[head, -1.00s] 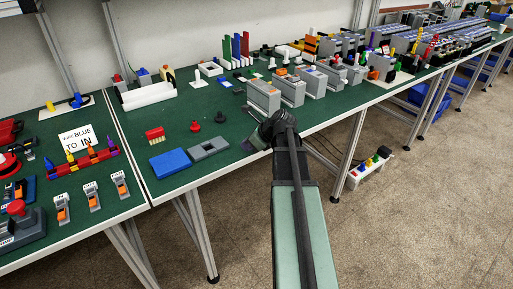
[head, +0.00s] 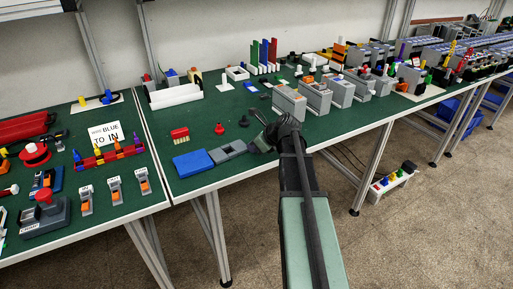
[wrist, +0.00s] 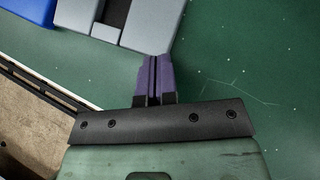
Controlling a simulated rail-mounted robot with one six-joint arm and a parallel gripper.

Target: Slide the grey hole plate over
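The grey hole plate (head: 217,155) lies flat on the green table near its front edge, at the right end of the blue block (head: 190,165). In the wrist view the plate (wrist: 150,25) is at the top, with a dark opening in it, and the blue block (wrist: 32,8) shows at the top left corner. My gripper (wrist: 157,59) has its two purple fingers together with nothing between them. The fingertips are at the plate's near right corner; I cannot tell whether they touch it. In the head view my gripper (head: 259,140) is just right of the plate.
Red and black knobs (head: 217,126) and a red piece (head: 180,135) stand behind the plate. A row of grey modules (head: 289,103) stands to the right, behind my gripper. The table's front edge is close to the plate.

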